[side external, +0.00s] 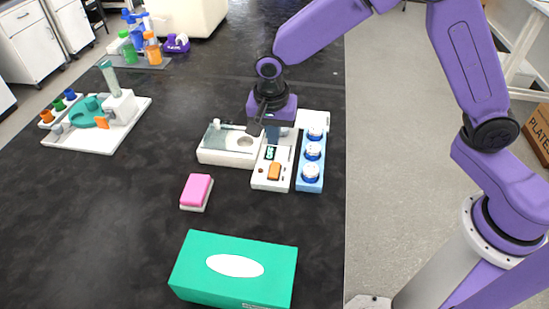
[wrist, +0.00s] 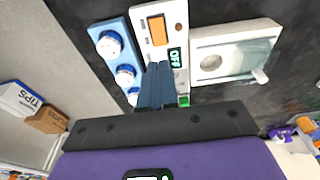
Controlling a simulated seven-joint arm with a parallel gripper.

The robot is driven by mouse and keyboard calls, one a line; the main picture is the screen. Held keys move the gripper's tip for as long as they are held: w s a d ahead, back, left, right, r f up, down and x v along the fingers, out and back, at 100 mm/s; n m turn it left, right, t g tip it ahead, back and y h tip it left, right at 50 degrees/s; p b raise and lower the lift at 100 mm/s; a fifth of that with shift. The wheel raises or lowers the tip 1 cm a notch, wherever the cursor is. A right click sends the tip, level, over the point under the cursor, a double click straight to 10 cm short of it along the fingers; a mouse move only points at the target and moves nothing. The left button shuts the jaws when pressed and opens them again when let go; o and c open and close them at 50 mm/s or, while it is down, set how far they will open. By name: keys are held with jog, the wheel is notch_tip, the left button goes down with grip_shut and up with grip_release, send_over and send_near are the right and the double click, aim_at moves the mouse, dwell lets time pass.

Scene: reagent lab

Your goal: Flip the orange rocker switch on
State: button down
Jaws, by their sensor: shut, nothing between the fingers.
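The orange rocker switch (side external: 274,171) is on the near part of a white control panel (side external: 265,182). In the wrist view the orange rocker (wrist: 157,30) sits beside a small display (wrist: 175,57) that reads OFF. My gripper (wrist: 157,68) is shut and empty, its blue fingers over the panel beside the display, apart from the rocker in the picture. In the side view my gripper (side external: 272,138) is above the far part of the panel. I cannot tell whether the fingertips touch the panel.
A blue rack (side external: 309,178) with several blue-and-white capped jars stands right against the panel. A white tray device (side external: 228,157) stands on its left. A pink-topped block (side external: 197,190) and a green tissue box (side external: 235,290) lie nearer.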

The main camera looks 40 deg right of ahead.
aim_at(275, 165)
jog(key=f, duration=0.6)
jog(key=w+d+f, duration=0.1)
jog(key=f, duration=0.2)
jog(key=shift+f, duration=0.4)
jog(key=shift+w+f, duration=0.1)
